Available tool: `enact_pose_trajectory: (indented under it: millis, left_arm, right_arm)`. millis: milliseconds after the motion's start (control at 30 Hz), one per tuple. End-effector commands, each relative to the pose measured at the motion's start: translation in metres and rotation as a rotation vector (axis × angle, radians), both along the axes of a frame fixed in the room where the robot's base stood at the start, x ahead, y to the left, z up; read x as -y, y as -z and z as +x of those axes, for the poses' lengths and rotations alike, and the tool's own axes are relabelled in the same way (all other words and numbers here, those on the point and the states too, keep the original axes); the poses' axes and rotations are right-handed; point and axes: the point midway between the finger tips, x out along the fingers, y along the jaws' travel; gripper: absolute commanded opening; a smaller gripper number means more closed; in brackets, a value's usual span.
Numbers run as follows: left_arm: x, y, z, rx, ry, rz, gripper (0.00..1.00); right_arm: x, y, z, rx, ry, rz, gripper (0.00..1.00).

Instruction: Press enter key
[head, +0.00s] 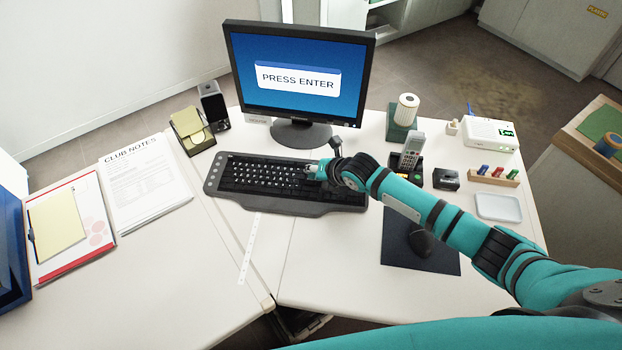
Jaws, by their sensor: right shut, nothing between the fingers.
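A black keyboard (250,200) lies on the white desk in front of a monitor (298,75). The monitor's blue screen reads "PRESS ENTER". My right arm comes in from the right, and my right gripper (312,171) is shut and empty over the right part of the keyboard. The gripper and wrist hide the keys beneath, so the enter key cannot be made out. I cannot tell whether the fingertips touch a key. My left gripper is not in the view.
A phone (412,150) in its cradle stands right of my wrist. A mouse (420,243) lies on a dark mat (398,256) below my forearm. A paper roll (406,110), a router (490,134) and a small dish (498,207) stand further right. Papers (145,195) lie at left.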

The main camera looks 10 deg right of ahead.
Motion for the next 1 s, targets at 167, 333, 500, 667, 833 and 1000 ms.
enact_pose_trajectory:
  millis: [167, 333, 500, 667, 833, 1000]
  left_arm:
    - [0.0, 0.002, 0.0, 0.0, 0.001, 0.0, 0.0]
    - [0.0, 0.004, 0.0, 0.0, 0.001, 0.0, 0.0]
    - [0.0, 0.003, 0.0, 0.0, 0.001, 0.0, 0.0]
    - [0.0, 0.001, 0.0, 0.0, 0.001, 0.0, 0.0]
    - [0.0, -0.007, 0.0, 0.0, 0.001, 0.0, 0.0]
    - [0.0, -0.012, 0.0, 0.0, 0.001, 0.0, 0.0]
  right_arm:
    - [0.0, 0.003, 0.0, 0.0, -0.001, -0.001, 0.0]
    - [0.0, 0.005, 0.0, 0.0, 0.0, -0.001, 0.0]
    - [0.0, 0.005, 0.0, -0.001, 0.0, -0.001, 0.0]
    - [0.0, 0.003, 0.0, -0.001, 0.0, -0.001, 0.0]
    - [0.001, -0.006, 0.0, -0.001, -0.001, -0.001, 0.0]
    - [0.001, -0.012, -0.001, -0.001, 0.0, -0.001, 0.0]
